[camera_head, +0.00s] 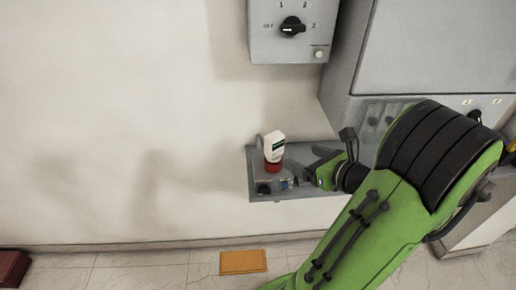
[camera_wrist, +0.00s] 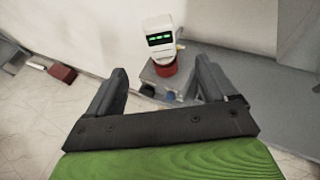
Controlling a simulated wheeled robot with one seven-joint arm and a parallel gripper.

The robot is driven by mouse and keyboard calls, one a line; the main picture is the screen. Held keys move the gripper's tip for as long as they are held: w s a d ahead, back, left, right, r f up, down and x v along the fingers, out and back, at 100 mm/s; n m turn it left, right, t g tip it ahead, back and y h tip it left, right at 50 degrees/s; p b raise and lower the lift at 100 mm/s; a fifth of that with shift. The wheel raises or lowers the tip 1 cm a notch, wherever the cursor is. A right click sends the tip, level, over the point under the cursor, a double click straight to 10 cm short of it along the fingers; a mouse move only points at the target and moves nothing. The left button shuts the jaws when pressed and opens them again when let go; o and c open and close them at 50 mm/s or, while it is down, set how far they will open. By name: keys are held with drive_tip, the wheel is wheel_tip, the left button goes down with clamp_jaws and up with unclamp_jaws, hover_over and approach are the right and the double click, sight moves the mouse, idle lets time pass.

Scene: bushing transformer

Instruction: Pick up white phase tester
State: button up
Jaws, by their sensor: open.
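The white phase tester (camera_head: 273,145) stands upright on a small grey shelf (camera_head: 292,195), with a red part at its base. It also shows in the wrist view (camera_wrist: 158,42), with a dark display with green marks, beyond my fingers. My gripper (camera_head: 312,172) is at the right of the tester in the head view, over the shelf. In the wrist view my gripper (camera_wrist: 160,84) is open and empty, with its two fingers spread apart. The tester is ahead of the fingertips and apart from them.
A grey box with a rotary switch (camera_head: 292,27) hangs on the wall above the shelf. A large grey cabinet (camera_head: 435,50) stands at the right. Small dark and blue items (camera_head: 284,185) lie on the shelf by the tester. The wall to the left is clear.

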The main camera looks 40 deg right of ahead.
sight(278, 147)
drive_tip(key=x, duration=0.5)
drive_tip(key=b+x, duration=0.1)
drive_tip(key=x, duration=0.3)
drive_tip(key=b+x, duration=0.1)
drive_tip(key=x, duration=0.4)
drive_tip(key=shift+w+f, duration=0.1)
drive_tip(key=shift+f, duration=0.35)
drive_tip(key=shift+r, duration=0.1)
drive_tip(key=shift+c, duration=0.4)
drive_tip(key=c, duration=1.2)
